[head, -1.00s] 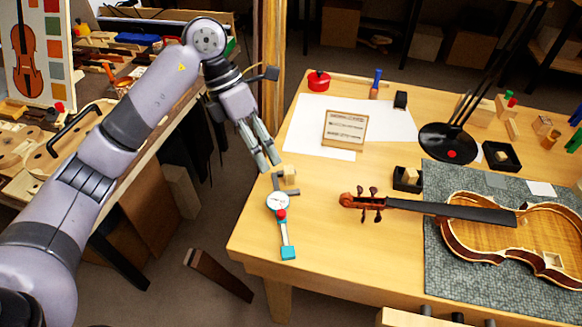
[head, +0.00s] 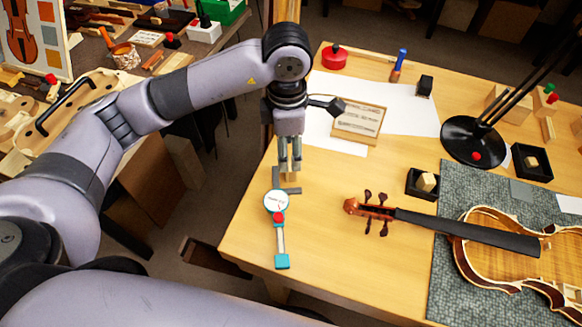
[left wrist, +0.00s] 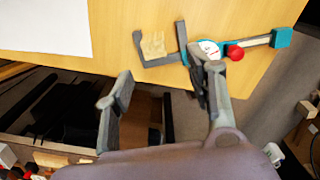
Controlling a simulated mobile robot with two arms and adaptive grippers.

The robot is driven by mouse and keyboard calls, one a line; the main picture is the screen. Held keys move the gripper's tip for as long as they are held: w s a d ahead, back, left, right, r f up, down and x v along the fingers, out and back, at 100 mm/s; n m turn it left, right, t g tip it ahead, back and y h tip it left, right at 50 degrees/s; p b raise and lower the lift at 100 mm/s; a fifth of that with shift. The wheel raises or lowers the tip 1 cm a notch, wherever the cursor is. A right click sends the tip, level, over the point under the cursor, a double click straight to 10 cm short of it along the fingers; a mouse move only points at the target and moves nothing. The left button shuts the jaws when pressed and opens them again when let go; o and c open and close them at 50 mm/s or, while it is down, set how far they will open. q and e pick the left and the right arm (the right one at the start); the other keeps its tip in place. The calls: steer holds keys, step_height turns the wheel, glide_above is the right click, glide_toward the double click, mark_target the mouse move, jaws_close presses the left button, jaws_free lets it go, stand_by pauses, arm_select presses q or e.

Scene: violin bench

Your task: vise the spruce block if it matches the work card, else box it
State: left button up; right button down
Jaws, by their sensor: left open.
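A small pale wooden block (head: 289,178), likely the spruce block, sits at the jaws of a dial caliper (head: 280,235) near the table's left edge. The block also shows in the left wrist view (left wrist: 153,46), beside the dark jaws. My left gripper (head: 290,166) points down just above the block, partly covering it. In the left wrist view its fingers (left wrist: 160,88) are apart with nothing between them. The work card (head: 359,121) leans on a stand behind and to the right; its writing is too small to read. My right gripper is out of view. I cannot make out a vise.
A black open box (head: 421,183) holds a pale block; another black box (head: 532,163) stands farther right. A violin (head: 505,245) lies on a grey mat (head: 455,180), its scroll toward the caliper. A lamp base (head: 472,140) stands behind. Table between caliper and violin is clear.

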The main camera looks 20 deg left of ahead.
mark_target(289, 166)
arm_select(q)
step_height(289, 166, down, 3)
steer(key=shift+r, duration=0.1)
steer(key=shift+f, duration=0.3)
steer(key=f, duration=0.1)
steer(key=f+p, duration=0.1)
steer(key=f, duration=0.1)
steer(key=shift+w+a+f, duration=0.1)
steer(key=shift+w+f, duration=0.2)
steer(key=shift+w, duration=0.05)
steer(key=shift+f, duration=0.6)
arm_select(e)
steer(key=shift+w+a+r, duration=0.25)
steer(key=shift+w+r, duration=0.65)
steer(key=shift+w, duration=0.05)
arm_select(q)
steer(key=shift+c, duration=0.5)
steer(key=c, duration=0.9)
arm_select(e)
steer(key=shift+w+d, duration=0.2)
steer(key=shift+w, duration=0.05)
arm_select(q)
steer(key=shift+r, duration=0.2)
